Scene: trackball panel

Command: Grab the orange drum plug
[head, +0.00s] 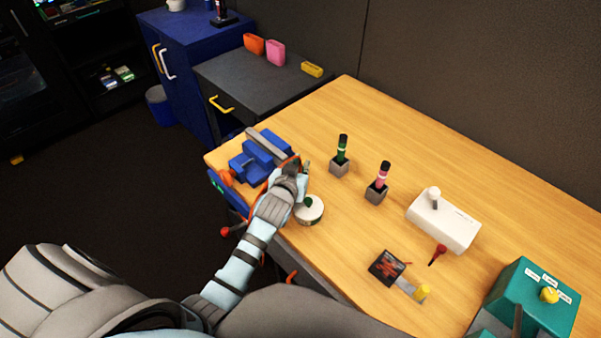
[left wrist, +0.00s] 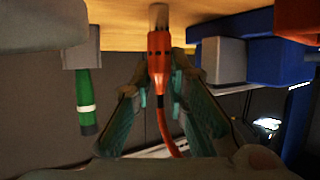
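The orange drum plug (left wrist: 160,70) is in the middle of the left wrist view, with a pale metal end at the table side and an orange cable (left wrist: 167,130) running from it. My left gripper (left wrist: 160,88) has its two fingers on either side of the plug, their teal pads close to it. I cannot tell whether the pads touch it. In the head view my left gripper (head: 295,164) is beside the blue vise at the table's left end and hides most of the plug. My right gripper is not in view.
A blue vise (head: 257,158) stands just left of the gripper. A round white-and-green tin (head: 309,210) is close to my forearm. Green (head: 342,150) and pink (head: 382,176) markers stand in grey holders to the right. The table's back edge is clear.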

